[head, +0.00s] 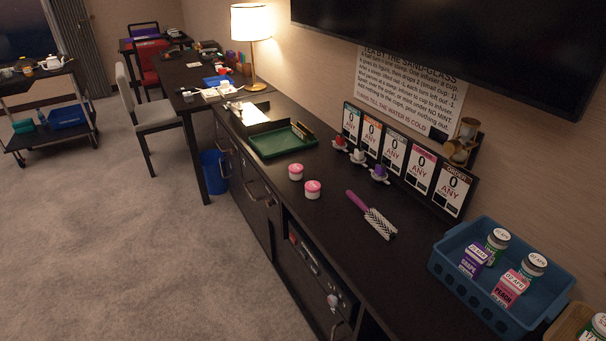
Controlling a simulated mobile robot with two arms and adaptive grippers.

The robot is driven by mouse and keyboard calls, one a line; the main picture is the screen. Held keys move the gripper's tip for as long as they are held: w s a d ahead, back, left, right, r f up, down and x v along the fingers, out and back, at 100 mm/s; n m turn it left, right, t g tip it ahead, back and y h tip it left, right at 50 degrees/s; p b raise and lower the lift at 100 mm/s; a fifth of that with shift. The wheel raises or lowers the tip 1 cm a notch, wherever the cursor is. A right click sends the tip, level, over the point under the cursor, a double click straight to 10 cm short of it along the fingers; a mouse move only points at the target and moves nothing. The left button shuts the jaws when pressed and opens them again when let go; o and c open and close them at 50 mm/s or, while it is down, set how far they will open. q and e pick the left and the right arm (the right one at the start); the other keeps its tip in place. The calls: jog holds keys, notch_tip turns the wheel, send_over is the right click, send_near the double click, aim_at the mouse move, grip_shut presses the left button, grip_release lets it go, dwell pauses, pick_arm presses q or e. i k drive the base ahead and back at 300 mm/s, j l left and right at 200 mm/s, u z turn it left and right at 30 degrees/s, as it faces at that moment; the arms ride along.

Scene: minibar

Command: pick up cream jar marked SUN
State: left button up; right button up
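Two small white jars with pink lids stand upright on the dark counter (335,235), close together near its front edge. The farther jar (296,172) is slightly left of the nearer jar (313,190). The markings on their lids are too small to read, so I cannot tell which one says SUN. Neither of my grippers is in view.
A purple-handled brush (372,214) lies right of the jars. A green tray (282,140) is behind them. A blue basket (450,279) with cartons and jars stands at the right. Order cards (394,153) line the wall. The carpet (130,240) is clear.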

aim_at(295, 169)
jog(key=z, duration=0.3)
jog(key=i+j+z, duration=0.1)
jog(key=z, duration=0.3)
jog(key=i+j+z, duration=0.1)
jog(key=j+z, duration=1.15)
jog(key=j, duration=2.25)
jog(key=k, duration=0.05)
